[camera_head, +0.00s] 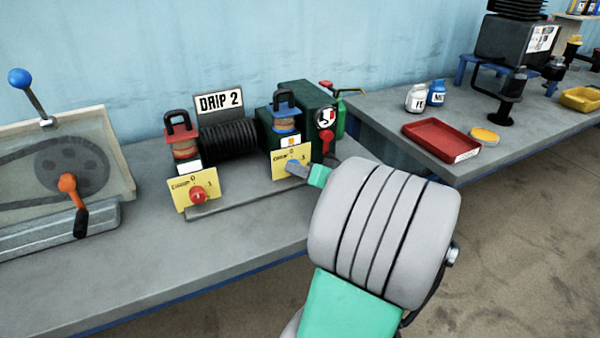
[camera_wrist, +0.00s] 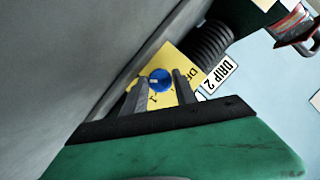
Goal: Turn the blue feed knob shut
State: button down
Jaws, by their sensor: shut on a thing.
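The blue feed knob (camera_wrist: 160,79) shows in the wrist view between my two grey fingers, in front of a yellow plate (camera_wrist: 186,62). My gripper (camera_head: 295,168) is shut on the knob. In the head view it reaches in from the right to the lower part of the right-hand yellow plate (camera_head: 292,157), and the fingers largely hide the knob. That plate stands below a unit with a blue cap (camera_head: 285,107). I cannot tell which mark the knob points to.
A red knob (camera_head: 198,195) sits on the left yellow plate, close by. A black ribbed cylinder (camera_head: 228,140) and a "DRIP 2" sign (camera_head: 219,101) stand behind. A red lever (camera_head: 327,142) is just right. The bench front (camera_head: 230,255) is clear.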

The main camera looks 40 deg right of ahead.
jog(key=n+b, duration=0.1)
jog(key=b, duration=0.1)
jog(key=n+g+h+b, duration=0.1)
jog(key=n+b, duration=0.1)
jog(key=shift+w+a+f+h+b, duration=0.1)
jog(key=shift+a+f+h+b, duration=0.1)
jog(key=shift+f+h+b, duration=0.15)
jog(key=n+h+b, duration=0.1)
jog(key=b, duration=0.2)
jog(key=n+h+b, duration=0.1)
jog(key=n+b, duration=0.1)
jog(key=b, duration=0.1)
jog(key=shift+a+g+b, duration=0.15)
jog(key=shift+g+b, duration=0.15)
jog(key=n+h+b, duration=0.1)
jog(key=n+b, duration=0.1)
jog(key=b, duration=0.4)
jog(key=shift+a+f+h, duration=0.1)
jog(key=shift+h, duration=0.25)
jog(key=n+b, duration=0.1)
jog(key=b, duration=0.1)
jog(key=n+h+b, duration=0.1)
jog(key=b, duration=0.1)
jog(key=shift+r, duration=0.35)
jog(key=c, duration=1.3)
grip_release()
jog(key=shift+o, duration=0.2)
jog(key=shift+r, duration=0.1)
